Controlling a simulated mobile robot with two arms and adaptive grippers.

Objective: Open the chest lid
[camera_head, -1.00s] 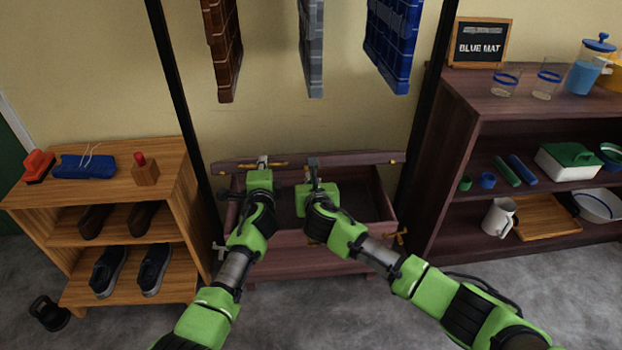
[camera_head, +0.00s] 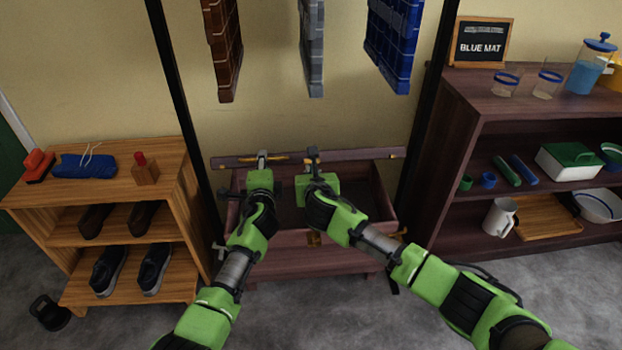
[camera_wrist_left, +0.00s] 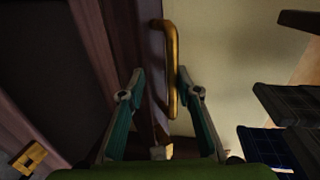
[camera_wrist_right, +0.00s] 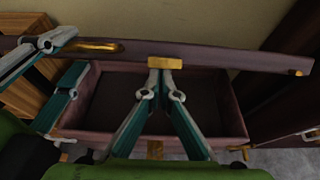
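The dark reddish chest (camera_head: 345,255) stands between black posts and is open, its dark inside showing. Its lid (camera_head: 355,155) stands raised at the back, seen nearly edge-on. A brass handle bar is on the lid and shows in the left wrist view (camera_wrist_left: 171,65). My left gripper (camera_head: 262,156) is at the lid's left part; its fingers are apart, with the handle near their tips. My right gripper (camera_head: 312,153) is at the lid's middle; its fingertips are together by a brass plate (camera_wrist_right: 167,62) on the lid's edge. Contact there is hard to tell.
A wooden shoe rack (camera_head: 110,225) stands at the left. A dark shelf (camera_head: 465,130) with glasses, a pitcher and a mug stands at the right. Brown, grey and blue crate-like panels (camera_head: 392,45) hang above the chest. The grey floor in front is clear.

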